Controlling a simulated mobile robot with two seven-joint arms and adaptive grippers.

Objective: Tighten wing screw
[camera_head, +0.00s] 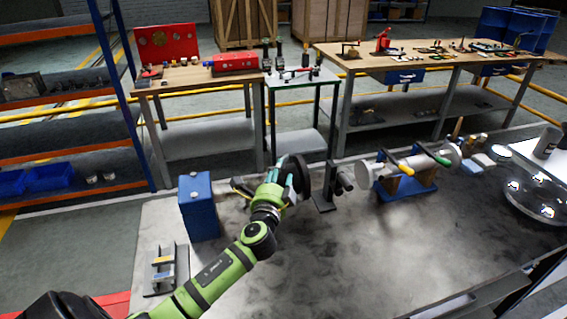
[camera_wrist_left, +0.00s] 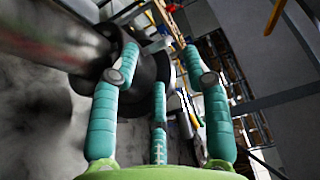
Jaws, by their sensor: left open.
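My left gripper (camera_head: 281,182) comes in from the left over the grey worktable (camera_head: 330,265). Its teal fingers are spread open, close to a dark round part (camera_head: 297,170) on a black stand. In the left wrist view, the open fingers of the gripper (camera_wrist_left: 160,65) reach around or in front of this dark round part (camera_wrist_left: 148,75). I cannot tell whether they touch it. I cannot make out a wing screw; it is too small or hidden by the gripper. My right gripper is not in view.
A blue box (camera_head: 198,207) stands left of the gripper. A metal cylinder with green and yellow handles (camera_head: 408,170) sits right of the black stand. A small metal bracket (camera_head: 163,270) lies at the front left. The table's front middle is clear.

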